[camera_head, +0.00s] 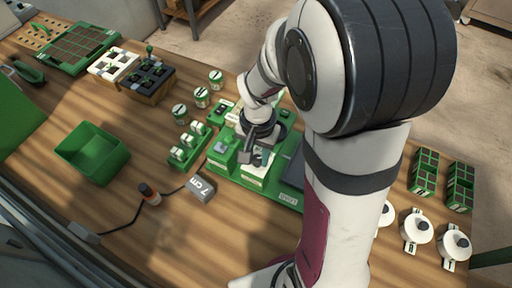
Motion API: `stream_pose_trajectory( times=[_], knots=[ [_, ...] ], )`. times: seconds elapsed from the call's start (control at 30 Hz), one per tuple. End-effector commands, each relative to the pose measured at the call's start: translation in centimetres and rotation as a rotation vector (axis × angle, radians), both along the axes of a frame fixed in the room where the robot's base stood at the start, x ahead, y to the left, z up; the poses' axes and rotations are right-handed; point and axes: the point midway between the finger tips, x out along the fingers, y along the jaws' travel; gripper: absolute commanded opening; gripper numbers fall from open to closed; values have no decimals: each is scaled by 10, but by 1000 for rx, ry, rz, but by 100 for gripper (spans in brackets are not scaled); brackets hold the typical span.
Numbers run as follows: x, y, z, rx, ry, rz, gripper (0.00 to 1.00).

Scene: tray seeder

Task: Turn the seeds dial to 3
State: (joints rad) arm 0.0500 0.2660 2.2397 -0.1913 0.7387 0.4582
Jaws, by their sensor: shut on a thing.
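The green tray seeder (224,163) stands on the wooden table near the middle of the view. My gripper (257,153) reaches down onto its white-labelled front part, under my white arm. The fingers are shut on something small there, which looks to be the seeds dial. The dial itself is mostly hidden by the gripper, and its pointer and numbers cannot be read from here.
A green bin (93,152) is at left. Several green-lidded jars (201,97) stand behind. White lidded pots (416,229) are at right.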

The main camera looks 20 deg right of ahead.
Motion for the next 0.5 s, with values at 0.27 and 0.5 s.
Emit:
stream_pose_trajectory(
  times=[0.27,0.5],
  knots=[
    [0,0,1,1,-1,-34,0],
    [0,0,1,0,0,-35,0]
  ],
)
